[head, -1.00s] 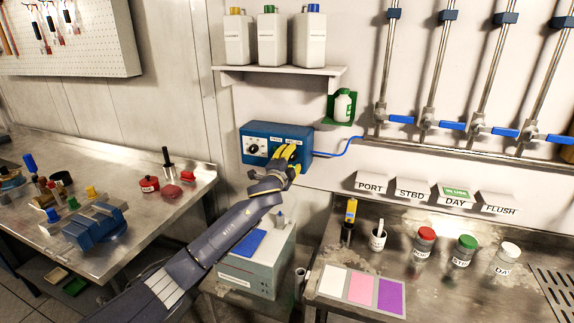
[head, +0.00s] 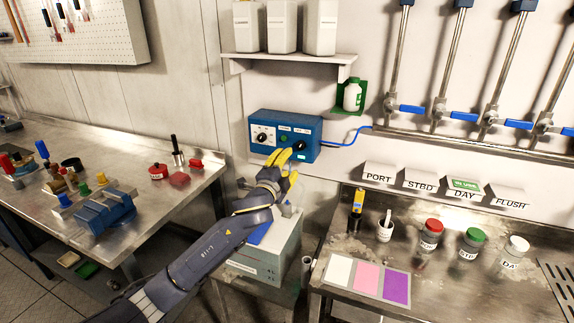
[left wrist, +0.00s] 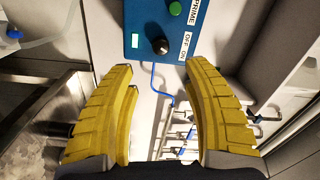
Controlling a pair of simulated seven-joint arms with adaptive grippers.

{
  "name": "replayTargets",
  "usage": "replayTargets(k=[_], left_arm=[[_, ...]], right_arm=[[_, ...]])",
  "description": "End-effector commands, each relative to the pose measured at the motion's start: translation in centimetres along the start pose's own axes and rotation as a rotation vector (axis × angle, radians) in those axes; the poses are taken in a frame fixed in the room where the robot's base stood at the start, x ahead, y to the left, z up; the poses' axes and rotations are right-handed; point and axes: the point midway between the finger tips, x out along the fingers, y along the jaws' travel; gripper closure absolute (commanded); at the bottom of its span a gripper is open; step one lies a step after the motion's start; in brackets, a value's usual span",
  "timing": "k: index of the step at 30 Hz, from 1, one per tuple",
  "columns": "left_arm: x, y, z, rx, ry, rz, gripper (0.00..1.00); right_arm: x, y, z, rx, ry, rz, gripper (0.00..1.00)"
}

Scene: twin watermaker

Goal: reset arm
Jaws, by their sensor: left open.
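My left gripper (head: 285,168) has yellow fingers and is just below the blue control box (head: 258,132) on the wall in the head view. In the left wrist view its two yellow fingers (left wrist: 160,110) are apart with nothing between them. The control box (left wrist: 182,18) is beyond the fingertips there, with a black knob (left wrist: 160,46), a green button (left wrist: 175,9) and PRIME and OFF/ON labels. The gripper looks clear of the box. My right gripper is not in view.
A grey cabinet (head: 262,262) stands under my left arm. The left bench holds a blue vise (head: 105,210). The right bench holds several capped jars, including a red-capped one (head: 430,236), and a colour card (head: 368,279). A shelf (head: 290,66) is above the box.

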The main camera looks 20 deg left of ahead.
Motion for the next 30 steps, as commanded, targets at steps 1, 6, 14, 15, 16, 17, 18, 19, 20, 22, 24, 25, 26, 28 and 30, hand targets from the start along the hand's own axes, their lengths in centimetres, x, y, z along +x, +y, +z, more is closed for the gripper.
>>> replayTargets(k=[1, 6, 14, 15, 16, 17, 18, 19, 20, 22, 24, 25, 26, 28, 30], left_arm=[[-0.1, 0.0, 0.0, 0.000, 0.000, 0.000, 0.50], [-0.1, 0.0, 0.0, 0.000, 0.000, 0.000, 0.50], [-0.1, 0.1, 0.0, -0.001, 0.000, 0.001, 0.50], [-0.2, 0.3, 0.0, -0.003, -0.001, 0.004, 0.50], [-0.4, 0.5, 0.0, -0.006, -0.003, 0.007, 0.50], [-0.6, 0.9, 0.1, -0.010, -0.005, 0.012, 0.50], [-1.1, 1.7, 0.1, -0.018, -0.011, 0.023, 0.50], [-1.5, 2.4, 0.2, -0.026, -0.016, 0.032, 0.50], [-2.0, 3.3, 0.3, -0.034, -0.024, 0.044, 0.50], [-3.5, 5.6, 0.7, -0.059, -0.046, 0.076, 0.50], [-5.5, 8.3, 1.2, -0.089, -0.077, 0.116, 0.50], [-6.5, 9.5, 1.4, -0.104, -0.092, 0.133, 0.50], [-7.5, 10.6, 1.7, -0.117, -0.108, 0.151, 0.50], [-9.9, 13.2, 2.4, -0.147, -0.147, 0.191, 0.50], [-12.5, 15.6, 3.1, -0.176, -0.188, 0.231, 0.50]], right_arm=[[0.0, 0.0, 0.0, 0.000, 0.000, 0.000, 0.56], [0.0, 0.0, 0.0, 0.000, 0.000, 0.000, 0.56], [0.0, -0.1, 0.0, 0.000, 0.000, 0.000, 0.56], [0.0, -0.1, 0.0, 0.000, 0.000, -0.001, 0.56], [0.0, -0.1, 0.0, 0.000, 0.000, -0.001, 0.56], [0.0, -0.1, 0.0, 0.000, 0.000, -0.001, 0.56], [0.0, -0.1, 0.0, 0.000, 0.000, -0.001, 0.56], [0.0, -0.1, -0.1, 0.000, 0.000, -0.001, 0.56], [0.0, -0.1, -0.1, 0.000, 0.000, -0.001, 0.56], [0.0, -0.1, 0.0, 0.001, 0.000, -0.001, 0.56], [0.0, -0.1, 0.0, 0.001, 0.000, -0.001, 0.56], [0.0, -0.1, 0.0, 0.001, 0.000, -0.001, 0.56], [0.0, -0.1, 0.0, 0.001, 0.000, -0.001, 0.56], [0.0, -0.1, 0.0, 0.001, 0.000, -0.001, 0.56], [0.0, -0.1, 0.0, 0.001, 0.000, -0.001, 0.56]])
